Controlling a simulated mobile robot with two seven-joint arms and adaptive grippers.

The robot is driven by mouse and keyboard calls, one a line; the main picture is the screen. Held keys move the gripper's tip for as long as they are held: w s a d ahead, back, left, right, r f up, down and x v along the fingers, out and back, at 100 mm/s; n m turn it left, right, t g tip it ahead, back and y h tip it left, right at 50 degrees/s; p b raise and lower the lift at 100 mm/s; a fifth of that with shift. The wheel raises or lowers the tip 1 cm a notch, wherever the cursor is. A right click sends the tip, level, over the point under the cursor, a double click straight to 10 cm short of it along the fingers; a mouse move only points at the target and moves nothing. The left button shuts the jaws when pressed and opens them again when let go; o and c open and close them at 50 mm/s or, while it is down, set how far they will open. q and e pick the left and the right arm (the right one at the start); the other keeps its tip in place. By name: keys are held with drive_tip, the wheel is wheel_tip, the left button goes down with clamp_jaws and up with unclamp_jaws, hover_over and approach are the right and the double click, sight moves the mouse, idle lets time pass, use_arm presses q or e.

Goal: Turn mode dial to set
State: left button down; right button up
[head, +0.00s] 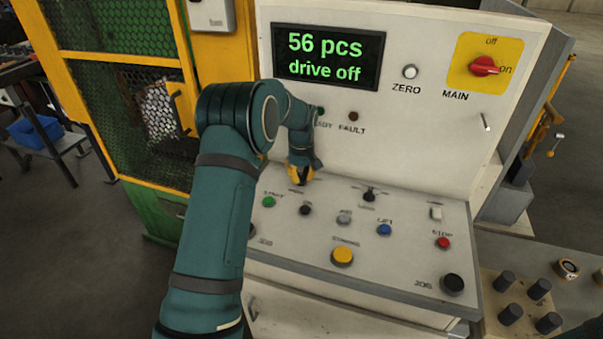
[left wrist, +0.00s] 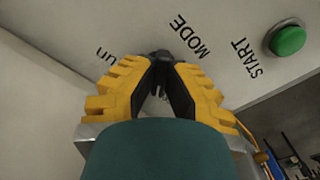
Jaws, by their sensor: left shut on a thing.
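The mode dial (left wrist: 160,60) is a small dark knob on the panel beside the printed word MODE in the left wrist view. My left gripper (left wrist: 166,72) has its yellow-backed, black-padded fingers closed around it. Part of a label ending in "un" shows to the left of the dial. The fingers cover much of the dial, and I cannot tell which position it points to. In the head view my left gripper (head: 303,175) is at the back of the sloping panel, and the dial is hidden there. My right gripper is not in view.
The console (head: 420,215) carries a green START button (head: 268,202), a black selector (head: 369,194), a blue button (head: 384,229), a yellow button (head: 343,256) and a red STOP button (head: 443,242). The display (head: 327,57) reads "56 pcs drive off". The red main switch (head: 484,67) is upper right.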

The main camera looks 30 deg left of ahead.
sight(301, 177)
use_arm(q)
drive_tip(key=shift+f+n, duration=0.1)
drive_tip(key=shift+n, duration=0.7)
drive_tip(key=c, duration=1)
unclamp_jaws()
drive_tip(key=shift+p, duration=0.3)
wheel_tip(301, 177, up, 12)
